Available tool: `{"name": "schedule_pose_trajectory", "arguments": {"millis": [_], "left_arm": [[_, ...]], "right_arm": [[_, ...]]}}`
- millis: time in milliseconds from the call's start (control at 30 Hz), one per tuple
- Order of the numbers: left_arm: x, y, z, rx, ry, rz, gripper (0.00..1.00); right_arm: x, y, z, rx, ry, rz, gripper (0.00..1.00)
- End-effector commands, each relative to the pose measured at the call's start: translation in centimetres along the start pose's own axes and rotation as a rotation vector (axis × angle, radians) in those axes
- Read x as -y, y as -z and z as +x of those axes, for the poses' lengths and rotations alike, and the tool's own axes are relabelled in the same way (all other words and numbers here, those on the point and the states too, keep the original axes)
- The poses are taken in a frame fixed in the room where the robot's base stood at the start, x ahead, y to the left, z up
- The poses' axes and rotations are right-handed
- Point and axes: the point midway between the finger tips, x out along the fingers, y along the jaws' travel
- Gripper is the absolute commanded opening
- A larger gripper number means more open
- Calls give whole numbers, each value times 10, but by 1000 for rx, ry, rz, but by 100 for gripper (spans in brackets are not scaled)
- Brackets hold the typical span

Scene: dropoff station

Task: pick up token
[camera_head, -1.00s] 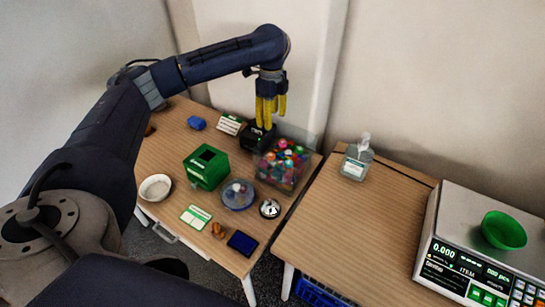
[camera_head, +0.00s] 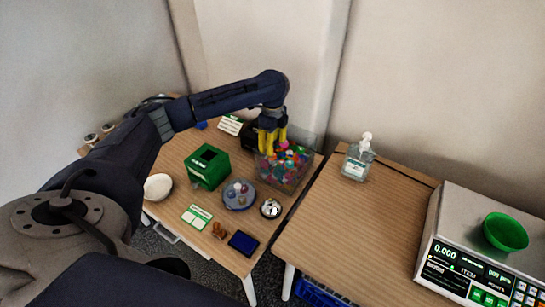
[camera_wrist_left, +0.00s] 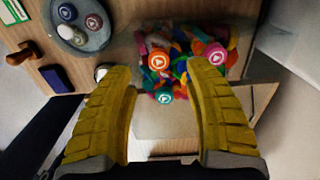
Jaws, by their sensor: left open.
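My left gripper (camera_head: 271,150), with yellow ribbed fingers, is open and points down over the clear bin (camera_head: 278,183) on the left table. The bin holds a heap of colourful pieces. Nothing is visibly held. More tokens sit on a round grey dish (camera_head: 238,206). My right gripper is not in view.
Around the bin are a green box (camera_head: 207,167), a silver bell (camera_head: 271,208), a dark blue pad (camera_head: 243,242), a wooden stamp (camera_head: 219,230) and a white bowl (camera_head: 158,187). A sanitizer bottle (camera_head: 357,160) and a scale (camera_head: 480,235) with a green bowl (camera_head: 505,232) stand on the right table.

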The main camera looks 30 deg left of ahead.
Motion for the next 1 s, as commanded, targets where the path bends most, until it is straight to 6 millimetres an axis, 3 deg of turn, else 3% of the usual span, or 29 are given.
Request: {"name": "schedule_pose_trajectory", "arguments": {"millis": [500,867,1000], "left_arm": [[-5,0,55,2,-12,-1,53],[-2,-1,54,1,-4,-2,52],[-2,-1,53,1,-2,-2,36]], "right_arm": [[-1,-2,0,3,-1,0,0],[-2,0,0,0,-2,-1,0],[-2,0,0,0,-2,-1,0]]}}
